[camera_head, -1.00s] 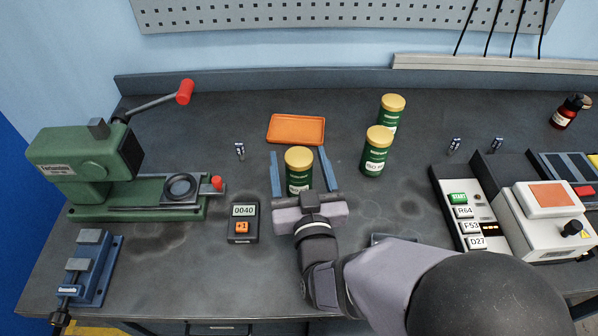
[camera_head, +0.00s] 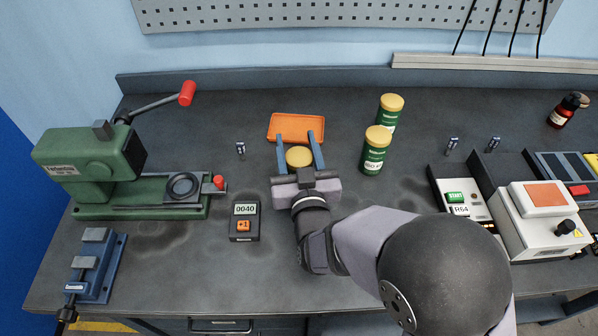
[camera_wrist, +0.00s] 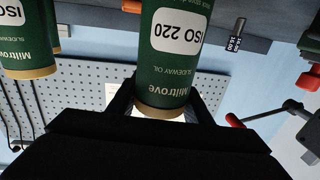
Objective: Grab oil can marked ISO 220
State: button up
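The green can (camera_wrist: 170,60) with a gold lid reads ISO 220 in the wrist view, where it shows upside down between my dark fingers. In the head view its gold lid (camera_head: 299,157) shows between my gripper's (camera_head: 298,144) two blue fingers.
Two similar cans, a nearer one (camera_head: 375,152) and a farther one (camera_head: 390,112), stand to the right. A counter box (camera_head: 244,222) and a green press (camera_head: 90,170) are left.

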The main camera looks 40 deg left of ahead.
grip_shut()
jog(key=shift+r, duration=0.1)
jog(key=shift+r, duration=0.15)
notch_tip(320, 180, up, 10)
jog(key=shift+b, duration=0.3)
jog(key=shift+a, duration=0.1)
